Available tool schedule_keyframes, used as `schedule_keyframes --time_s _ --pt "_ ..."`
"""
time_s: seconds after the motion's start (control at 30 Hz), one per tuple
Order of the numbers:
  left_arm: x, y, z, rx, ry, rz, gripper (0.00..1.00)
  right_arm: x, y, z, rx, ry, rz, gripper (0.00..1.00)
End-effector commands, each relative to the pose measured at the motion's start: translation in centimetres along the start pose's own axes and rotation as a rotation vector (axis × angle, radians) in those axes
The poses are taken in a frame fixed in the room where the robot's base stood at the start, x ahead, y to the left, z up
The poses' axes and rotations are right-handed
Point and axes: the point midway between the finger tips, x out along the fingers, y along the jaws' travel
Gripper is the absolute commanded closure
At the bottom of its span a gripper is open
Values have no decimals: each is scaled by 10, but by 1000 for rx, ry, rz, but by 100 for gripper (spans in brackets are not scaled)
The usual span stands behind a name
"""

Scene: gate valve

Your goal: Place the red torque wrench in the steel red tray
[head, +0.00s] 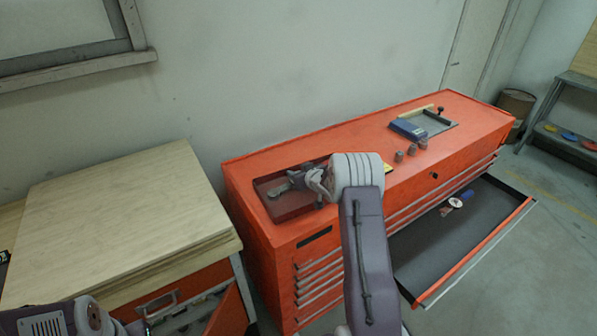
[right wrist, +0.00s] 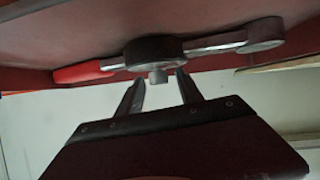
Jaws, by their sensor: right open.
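The red torque wrench shows in the right wrist view, with a red handle (right wrist: 82,73), a dark round head (right wrist: 153,50) and a grey shaft to a round end. It lies against the reddish floor of the steel red tray (right wrist: 30,38). In the head view the tray (head: 264,208) is on the left end of the orange tool chest. My right gripper (head: 283,188) is over the tray and hides much of its inside. In the right wrist view its two fingers (right wrist: 158,84) are apart, either side of the head's small square stub, with nothing clamped.
The orange chest top (head: 345,150) holds several small grey cylinders (head: 411,149), a blue box (head: 408,129) and a dark tray (head: 437,121). An open drawer (head: 430,240) juts out in front. A wooden workbench (head: 110,215) stands at left.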

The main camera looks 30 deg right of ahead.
Motion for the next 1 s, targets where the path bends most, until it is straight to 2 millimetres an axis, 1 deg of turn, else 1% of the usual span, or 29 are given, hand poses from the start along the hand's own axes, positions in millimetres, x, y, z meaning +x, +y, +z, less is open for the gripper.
schedule_keyframes --time_s 0.17,0.27,0.37,0.5,0.6,0.7,0.8,1.0 --pt "1 0 0 0 0 0 64 -2 0 0 -1 0 1 57" --pt "3 0 0 0 0 0 64 -13 1 -1 0 2 1 57" --pt "6 0 1 0 0 0 64 -35 1 -1 0 4 2 57" --pt "10 0 1 0 0 0 64 -73 2 -2 -1 6 3 57" --pt "12 0 1 0 0 0 64 -95 1 -2 0 6 3 57" --pt "12 0 1 0 0 0 64 -111 1 -2 -1 6 2 57" --pt "12 0 1 0 0 0 64 -119 1 -2 -2 5 1 57" --pt "12 0 1 0 0 0 64 -121 0 -2 -2 6 1 57"
